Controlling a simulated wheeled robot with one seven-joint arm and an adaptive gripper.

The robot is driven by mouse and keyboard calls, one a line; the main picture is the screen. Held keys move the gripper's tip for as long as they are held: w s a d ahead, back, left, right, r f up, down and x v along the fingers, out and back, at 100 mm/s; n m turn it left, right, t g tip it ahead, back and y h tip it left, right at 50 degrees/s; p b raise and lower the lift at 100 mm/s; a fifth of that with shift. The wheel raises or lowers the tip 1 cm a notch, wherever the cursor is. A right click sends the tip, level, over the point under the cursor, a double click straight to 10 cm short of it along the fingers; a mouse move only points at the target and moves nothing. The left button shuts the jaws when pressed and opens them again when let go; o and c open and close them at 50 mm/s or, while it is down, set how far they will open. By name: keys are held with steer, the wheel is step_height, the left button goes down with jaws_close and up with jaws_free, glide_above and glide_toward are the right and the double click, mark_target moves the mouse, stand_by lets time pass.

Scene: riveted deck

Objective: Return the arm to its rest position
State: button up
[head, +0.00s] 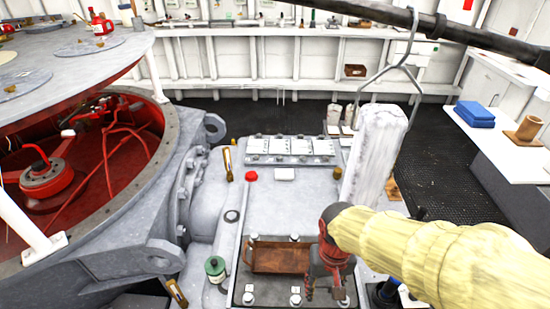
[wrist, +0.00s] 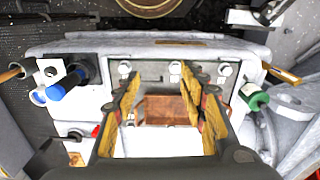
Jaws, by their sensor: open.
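My arm, in a pale yellow sleeve (head: 430,250), reaches in from the right edge of the head view. My gripper (head: 325,284), red and dark, hangs from its end over the right side of a dark bolted recess in the grey machine housing. In the wrist view my gripper (wrist: 160,88) shows two yellow-and-dark fingers spread apart, with nothing held between them. A rusty brown block (head: 277,258) lies in the recess, left of the gripper in the head view. It shows beyond and between the fingers in the wrist view (wrist: 162,109).
A white post (head: 374,155) stands close behind my arm. A green-capped canister (head: 215,268) and a red knob (head: 251,176) are on the housing. A large open red-lined drum (head: 95,150) fills the left. A side bench (head: 510,150) holds a blue case (head: 474,114). Dark floor lies beyond.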

steer(key=s+d+r+t, duration=0.2)
steer(key=d+r, duration=0.1)
steer(key=r, duration=0.5)
steer(key=s+d+r+t, duration=0.2)
steer(key=d+r+t, duration=0.1)
steer(key=r, duration=0.6)
steer(key=shift+s+d+t, duration=0.3)
steer(key=shift+s+d, duration=0.05)
steer(key=shift+d, duration=0.05)
stand_by(0.9)
